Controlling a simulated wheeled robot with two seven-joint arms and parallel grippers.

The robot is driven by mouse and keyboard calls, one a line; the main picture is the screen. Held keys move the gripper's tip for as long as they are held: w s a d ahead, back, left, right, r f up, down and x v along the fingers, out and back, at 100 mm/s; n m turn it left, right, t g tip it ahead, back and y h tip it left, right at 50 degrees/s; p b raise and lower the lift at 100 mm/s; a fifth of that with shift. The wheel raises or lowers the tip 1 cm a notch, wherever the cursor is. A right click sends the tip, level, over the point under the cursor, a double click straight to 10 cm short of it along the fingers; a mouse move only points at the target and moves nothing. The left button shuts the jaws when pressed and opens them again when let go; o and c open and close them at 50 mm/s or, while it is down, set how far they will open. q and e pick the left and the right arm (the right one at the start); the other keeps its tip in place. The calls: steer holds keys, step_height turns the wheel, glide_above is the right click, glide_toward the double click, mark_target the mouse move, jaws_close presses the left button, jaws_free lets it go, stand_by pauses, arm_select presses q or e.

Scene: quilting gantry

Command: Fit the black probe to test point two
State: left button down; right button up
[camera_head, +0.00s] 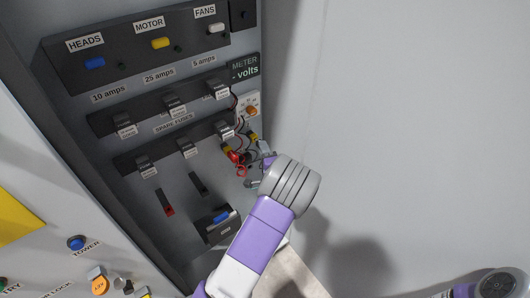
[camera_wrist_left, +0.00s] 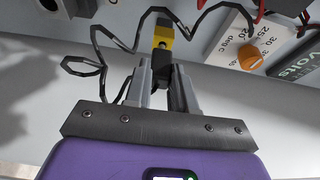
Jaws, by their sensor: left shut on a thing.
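My left gripper (camera_head: 264,158), mostly hidden behind its own wrist in the head view, reaches the wiring at the right edge of the fuse panel. In the left wrist view, my left gripper (camera_wrist_left: 160,75) is shut on the black probe (camera_wrist_left: 165,66), at its black lower part. A yellow block (camera_wrist_left: 163,38) stands just beyond the fingertips, and I cannot tell whether it is part of the probe. A dark lead loops to the left. I cannot make out test point two. My right gripper is not seen.
The meter (camera_head: 245,69) and an orange dial (camera_head: 251,110) are close above the left gripper. Red and black wires and a red-and-yellow piece (camera_head: 231,154) crowd beside it. Fuse rows (camera_head: 185,148) and switches are to the left. The right wall is bare.

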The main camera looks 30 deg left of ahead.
arm_select(q)
steer(key=shift+w+a, duration=0.2)
steer(key=shift+a, duration=0.45)
steer(key=c, duration=0.9)
jaws_free()
steer(key=shift+o, duration=0.2)
steer(key=p+v, duration=0.1)
steer(key=v, duration=0.6)
steer(key=shift+s+d, duration=0.15)
steer(key=shift+d, duration=0.05)
steer(key=shift+f, duration=0.1)
